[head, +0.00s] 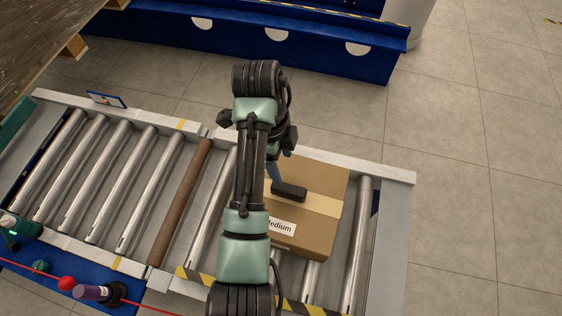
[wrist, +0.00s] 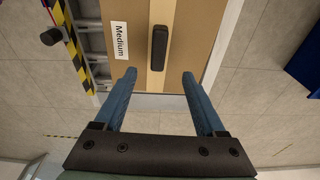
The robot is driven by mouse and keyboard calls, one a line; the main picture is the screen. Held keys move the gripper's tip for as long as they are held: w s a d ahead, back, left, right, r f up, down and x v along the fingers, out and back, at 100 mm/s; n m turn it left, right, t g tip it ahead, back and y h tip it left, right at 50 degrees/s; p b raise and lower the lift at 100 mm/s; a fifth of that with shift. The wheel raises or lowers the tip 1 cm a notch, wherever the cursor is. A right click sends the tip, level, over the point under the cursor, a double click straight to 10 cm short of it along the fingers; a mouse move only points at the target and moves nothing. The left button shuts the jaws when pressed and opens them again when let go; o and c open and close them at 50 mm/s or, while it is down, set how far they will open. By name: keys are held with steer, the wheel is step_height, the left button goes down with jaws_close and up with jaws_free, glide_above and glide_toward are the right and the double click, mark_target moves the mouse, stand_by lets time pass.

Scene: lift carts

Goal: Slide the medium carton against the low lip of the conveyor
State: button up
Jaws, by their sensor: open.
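The medium carton (head: 318,233) is a brown box with a tan tape strip, a white "Medium" label and a black bar handle (head: 290,192) on top. It sits on the rollers near the right end of the conveyor (head: 395,178). My arm hides its left part in the head view. My gripper (wrist: 159,74) is open and empty. In the wrist view its two blue fingers stand apart over the carton's edge, with the handle (wrist: 160,47) just ahead between their line. A striped yellow-black edge (head: 300,308) runs along the near side, and a pale rail (wrist: 228,40) along the far side.
Bare rollers (head: 100,178) and one brown roller (head: 182,200) lie to the left. A red cord with a red ball (head: 67,283) runs along the near side. A blue barrier (head: 230,45) stands beyond. Tiled floor (head: 480,210) at the right is clear.

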mark_target(288, 188)
steer(key=f+b, duration=0.3)
steer(key=f, duration=0.1)
steer(key=d+f+b, duration=0.1)
steer(key=f+b, duration=0.1)
steer(key=f, duration=0.2)
steer(key=d+f+b, duration=0.1)
steer(key=f+b, duration=0.2)
steer(key=f, duration=0.2)
steer(key=shift+s+b, duration=0.3)
steer(key=shift+s, duration=0.05)
steer(key=shift+r, duration=0.1)
jaws_close()
stand_by(0.8)
steer(key=shift+w+r, duration=0.1)
